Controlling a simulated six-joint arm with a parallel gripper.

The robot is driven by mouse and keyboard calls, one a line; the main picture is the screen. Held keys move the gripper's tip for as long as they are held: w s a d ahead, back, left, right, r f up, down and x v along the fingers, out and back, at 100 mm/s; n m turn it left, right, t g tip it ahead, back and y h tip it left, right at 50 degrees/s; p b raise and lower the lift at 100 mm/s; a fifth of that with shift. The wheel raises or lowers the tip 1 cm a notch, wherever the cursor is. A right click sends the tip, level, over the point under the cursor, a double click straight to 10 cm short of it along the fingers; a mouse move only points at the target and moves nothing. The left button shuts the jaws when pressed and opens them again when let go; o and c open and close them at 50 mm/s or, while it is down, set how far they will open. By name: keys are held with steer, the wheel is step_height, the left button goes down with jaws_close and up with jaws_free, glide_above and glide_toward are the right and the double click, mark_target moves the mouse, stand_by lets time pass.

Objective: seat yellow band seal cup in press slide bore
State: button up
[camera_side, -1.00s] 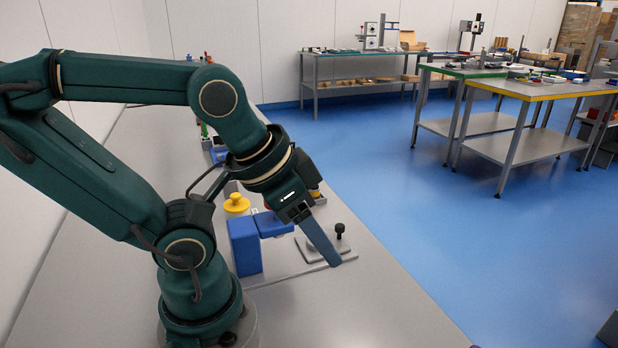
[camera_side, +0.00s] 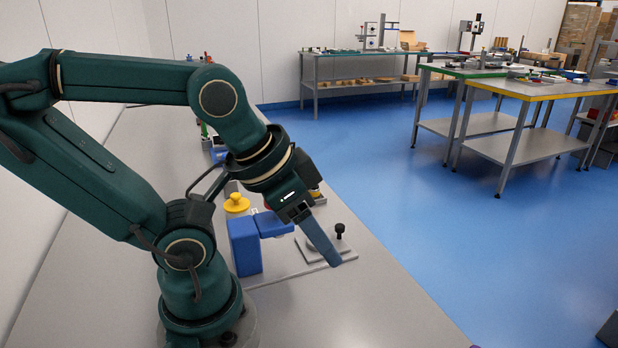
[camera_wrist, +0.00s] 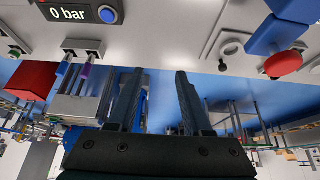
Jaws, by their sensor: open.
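My gripper (camera_side: 322,246) hangs over the right side of the bench, pointing down and to the right. In the wrist view my gripper (camera_wrist: 163,75) has two dark fingers spread apart with nothing between them. A blue press frame (camera_side: 245,248) stands just left of my gripper in the side view. Beside it lies a grey slide plate (camera_side: 312,254) with a black knob (camera_side: 340,230), partly behind my finger. In the wrist view a round ring (camera_wrist: 230,48), possibly the bore, sits on a pale plate. I cannot make out a yellow-banded seal cup in either view.
A yellow round-topped item (camera_side: 237,203) stands behind the press frame. The wrist view shows a red block (camera_wrist: 32,80), a "0 bar" display (camera_wrist: 82,12) and a red round knob (camera_wrist: 283,63) by blue press parts. The bench (camera_side: 350,305) is clear at the front right.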

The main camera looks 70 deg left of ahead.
steer(key=shift+o, duration=0.3)
steer(key=shift+o, duration=1.4)
